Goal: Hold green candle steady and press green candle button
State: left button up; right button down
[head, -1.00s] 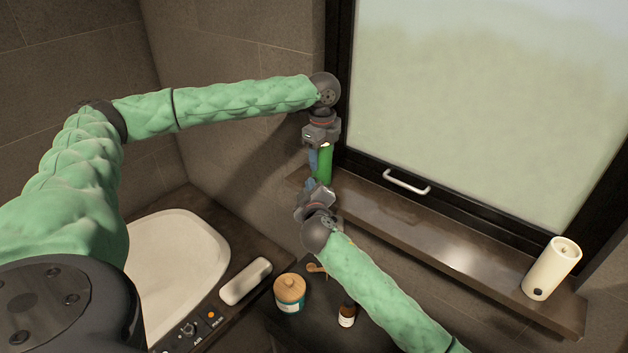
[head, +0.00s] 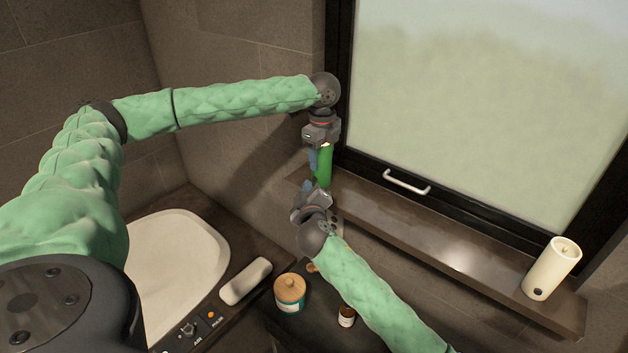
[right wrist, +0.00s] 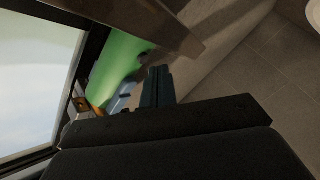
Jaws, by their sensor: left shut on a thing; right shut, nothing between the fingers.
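The green candle (head: 324,164) stands at the left end of the window ledge, partly hidden by my grippers. It also shows in the right wrist view (right wrist: 118,62) at the upper left, with a small dark spot near its end. My left gripper (head: 318,158) reaches down from above and is shut on the candle. My right gripper (head: 310,190) is at the candle's lower part, coming from below. In the right wrist view its shut, empty fingers (right wrist: 158,84) point at the candle's lower end; I cannot tell whether they touch it.
The window ledge (head: 440,235) runs right to a cream candle (head: 552,268). The window handle (head: 406,182) is just above the ledge. Below are a wooden-lidded jar (head: 290,293), a small brown bottle (head: 346,315), a white bar-shaped item (head: 246,281) and the basin (head: 175,265).

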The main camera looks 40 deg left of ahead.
jog(key=shift+s, duration=0.1)
pick_arm(q)
jog(key=o, duration=1.2)
pick_arm(e)
jog(key=s, duration=0.4)
jog(key=shift+s+a, duration=0.2)
jog(key=shift+s, duration=0.15)
pick_arm(q)
notch_tip(320, 180, up, 11)
jog(key=shift+r, duration=0.5)
